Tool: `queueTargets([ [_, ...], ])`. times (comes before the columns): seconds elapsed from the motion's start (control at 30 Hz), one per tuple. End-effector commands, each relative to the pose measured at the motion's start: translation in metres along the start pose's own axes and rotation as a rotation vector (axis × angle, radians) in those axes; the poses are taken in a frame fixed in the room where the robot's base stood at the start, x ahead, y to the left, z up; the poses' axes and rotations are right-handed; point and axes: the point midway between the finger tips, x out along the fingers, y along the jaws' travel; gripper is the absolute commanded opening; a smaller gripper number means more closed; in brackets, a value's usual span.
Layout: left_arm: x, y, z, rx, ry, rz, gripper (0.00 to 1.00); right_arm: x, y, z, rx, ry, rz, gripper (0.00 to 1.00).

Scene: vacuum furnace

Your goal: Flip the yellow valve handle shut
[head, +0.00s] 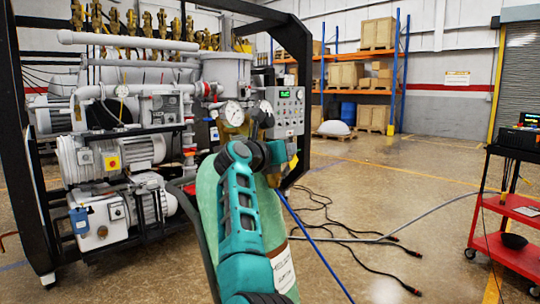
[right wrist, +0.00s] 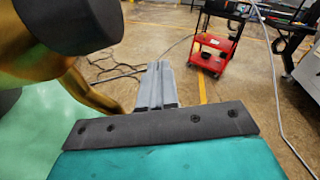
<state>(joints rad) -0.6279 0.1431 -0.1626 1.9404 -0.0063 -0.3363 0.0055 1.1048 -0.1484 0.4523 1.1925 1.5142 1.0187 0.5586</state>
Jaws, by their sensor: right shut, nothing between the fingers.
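My right gripper (right wrist: 159,72) shows in the right wrist view with its grey fingers together and empty. In the head view my teal right arm reaches forward over the green gas cylinder (head: 207,190) and mostly hides the gripper. A small yellow piece (head: 292,162) shows beside my wrist there; I cannot tell whether it is the valve handle. In the right wrist view a brass-coloured fitting (right wrist: 25,65) with a black round cap is close on the left. Its curved lower end comes near the fingers; contact is unclear. My left gripper is out of view.
The furnace frame with pumps (head: 108,158), a dial gauge (head: 233,113) and a control panel (head: 289,110) stands at the left and centre. Cables and a blue hose (head: 308,237) lie to the right. A red cart (head: 507,240) stands far right, with open floor between.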

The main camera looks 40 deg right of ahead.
Motion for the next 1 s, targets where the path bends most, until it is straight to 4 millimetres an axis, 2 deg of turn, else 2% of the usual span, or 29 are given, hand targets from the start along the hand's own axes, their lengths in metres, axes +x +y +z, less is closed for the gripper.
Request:
queueTargets([
  [0.4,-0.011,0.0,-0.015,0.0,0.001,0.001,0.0,0.009,0.0,-0.004,0.0,0.188,0.002,0.0],
  [1.0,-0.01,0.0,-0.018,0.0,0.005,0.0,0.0,0.011,0.0,-0.007,0.0,0.211,0.0,0.0],
])
